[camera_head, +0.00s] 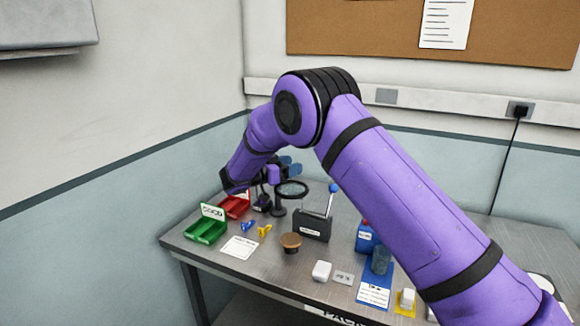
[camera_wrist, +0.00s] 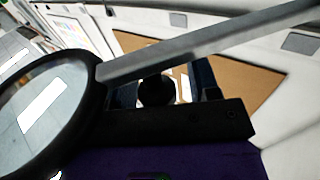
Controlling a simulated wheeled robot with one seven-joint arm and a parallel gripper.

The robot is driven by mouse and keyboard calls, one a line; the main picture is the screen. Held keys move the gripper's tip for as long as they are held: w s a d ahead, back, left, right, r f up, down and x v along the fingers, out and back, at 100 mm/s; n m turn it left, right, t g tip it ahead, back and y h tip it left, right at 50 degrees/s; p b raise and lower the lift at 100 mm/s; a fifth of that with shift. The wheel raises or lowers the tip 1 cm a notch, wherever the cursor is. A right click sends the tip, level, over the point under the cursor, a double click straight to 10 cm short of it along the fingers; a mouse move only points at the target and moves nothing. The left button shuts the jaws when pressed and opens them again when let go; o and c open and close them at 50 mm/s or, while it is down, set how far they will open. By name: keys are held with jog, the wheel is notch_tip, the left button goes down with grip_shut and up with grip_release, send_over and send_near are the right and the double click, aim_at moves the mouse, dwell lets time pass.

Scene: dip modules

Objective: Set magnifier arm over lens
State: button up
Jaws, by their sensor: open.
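The magnifier (camera_head: 292,189) shows in the head view as a round lens in a dark rim, raised above the back left of the table. Its dark rim and clear glass (camera_wrist: 45,105) fill the left of the wrist view, with a grey bar (camera_wrist: 200,45) running from the rim to the upper right. My gripper (camera_head: 289,166) is just behind and above the magnifier, its blue fingers apart. In the wrist view my gripper (camera_wrist: 164,88) shows dark fingers partly hidden behind the bar. A dark round shape lies between them; I cannot tell what it is or whether anything touches.
A black box with a blue-knobbed lever (camera_head: 313,222) stands right of the magnifier. A green bin (camera_head: 205,230) and red bin (camera_head: 237,206) stand left. My arm hides the right table.

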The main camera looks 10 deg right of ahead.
jog(key=v, duration=1)
jog(key=shift+s+a, duration=0.15)
jog(key=shift+a, duration=0.2)
